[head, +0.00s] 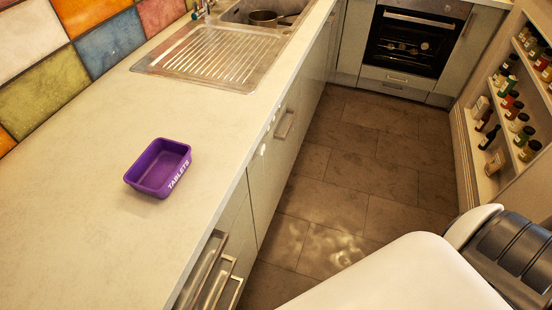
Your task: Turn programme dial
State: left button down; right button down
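I cannot make out a programme dial for certain. Small pale shapes (264,149) sit on the front just under the counter's edge; they are too small and seen too steeply to tell what they are. A built-in oven (403,45) with a dark glass door stands at the back; no dial on it can be made out. Neither gripper is in view. White and dark grey parts at the bottom right look like my own arm and hide some of the floor.
A purple tub marked TABLETS (158,182) stands on the pale counter (95,150). A steel sink with drainer (207,57) holds a pot (263,18). Metal handles (208,272) jut from the fronts. A bottle shelf (500,165) lines the right. The tiled floor (350,165) between is clear.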

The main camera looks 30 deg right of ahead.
aim_at(260, 150)
jog(key=u, duration=0.4)
jog(key=l+u, duration=0.3)
jog(key=u, duration=0.2)
jog(key=l+u, duration=0.35)
jog(key=u, duration=0.15)
jog(key=l+u, duration=0.45)
jog(key=k+j, duration=0.05)
jog(key=j, duration=0.05)
